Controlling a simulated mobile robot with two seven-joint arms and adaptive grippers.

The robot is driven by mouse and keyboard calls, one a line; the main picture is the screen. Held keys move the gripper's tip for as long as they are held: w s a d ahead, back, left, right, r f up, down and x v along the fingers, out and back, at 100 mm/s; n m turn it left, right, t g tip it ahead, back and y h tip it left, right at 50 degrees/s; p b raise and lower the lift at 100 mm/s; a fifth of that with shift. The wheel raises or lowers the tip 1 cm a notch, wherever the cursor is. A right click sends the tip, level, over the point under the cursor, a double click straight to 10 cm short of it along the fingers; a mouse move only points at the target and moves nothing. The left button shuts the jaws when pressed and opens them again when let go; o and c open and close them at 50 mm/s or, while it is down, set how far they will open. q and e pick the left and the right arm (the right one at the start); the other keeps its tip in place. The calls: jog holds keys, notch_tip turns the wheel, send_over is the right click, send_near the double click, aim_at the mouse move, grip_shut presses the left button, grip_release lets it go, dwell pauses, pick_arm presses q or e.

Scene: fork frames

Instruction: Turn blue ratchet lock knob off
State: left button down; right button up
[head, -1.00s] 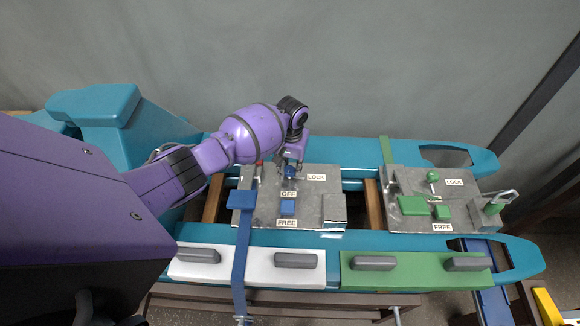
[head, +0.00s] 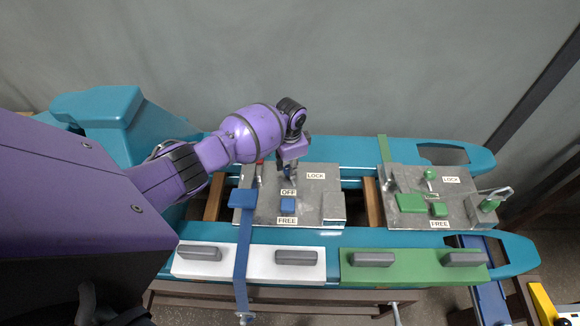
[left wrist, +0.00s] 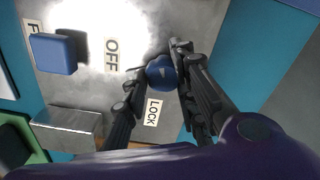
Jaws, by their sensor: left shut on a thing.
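The blue ratchet lock knob (left wrist: 161,73) is round, with a small pale mark on its face. It sits on a grey metal panel (head: 265,209) between the LOCK label (left wrist: 153,112) and the OFF label (left wrist: 111,55) in the left wrist view. My left gripper (left wrist: 158,67) has its two dark fingers on either side of the knob, shut on it. In the head view, my left gripper (head: 288,168) reaches down at the panel's upper part and largely hides the knob. The FREE label (head: 286,221) is at the panel's near edge. My right gripper is not in view.
A square blue button (head: 288,205) stands on the panel near the OFF label. A blue strap (head: 242,250) crosses the panel's left side. A second panel with a green knob (head: 430,174) and green blocks lies to the right. A grey wall (head: 400,70) is behind.

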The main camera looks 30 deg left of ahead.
pick_arm(q)
jog(key=m, duration=0.4)
jog(key=shift+s+d+f, duration=0.15)
jog(key=shift+s+d, duration=0.15)
jog(key=shift+m, duration=0.3)
jog(key=shift+s+f, duration=0.1)
jog(key=shift+s, duration=0.05)
jog(key=c, duration=1.6)
grip_release()
jog(key=shift+o, duration=0.2)
jog(key=shift+a+r, duration=0.15)
jog(key=shift+r, duration=0.1)
jog(key=shift+w+r, duration=0.1)
jog(key=shift+w, duration=0.1)
jog(key=shift+r, duration=0.4)
notch_tip(320, 180, up, 11)
